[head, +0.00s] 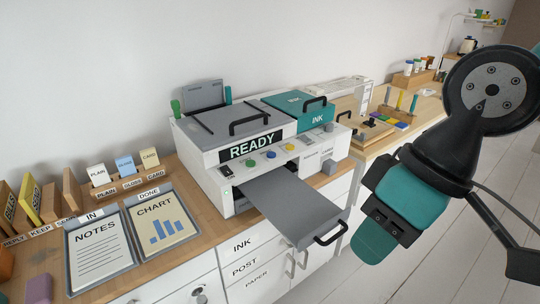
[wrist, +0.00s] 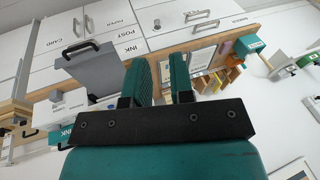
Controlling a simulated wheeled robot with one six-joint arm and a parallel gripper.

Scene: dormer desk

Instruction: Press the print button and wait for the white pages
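The printer (head: 222,150) stands on the wooden counter, and its display (head: 250,146) reads READY. On its front panel are a green button (head: 252,163), a blue button (head: 271,155) and a yellow button (head: 289,146); I cannot read which is the print button. A grey tray (head: 293,207) with a black handle sticks out of the front, with no pages on it. My gripper (head: 374,243) hangs to the right of the tray, apart from the printer. In the wrist view my teal fingers (wrist: 165,62) have a gap between them and hold nothing.
A NOTES sheet (head: 97,249) lies in the IN tray and a CHART sheet (head: 161,221) in the DONE tray. Card stands marked PLAIN, GLOSS and CARD (head: 124,166) stand behind. Drawers (head: 257,268) are below. Floor at right is clear.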

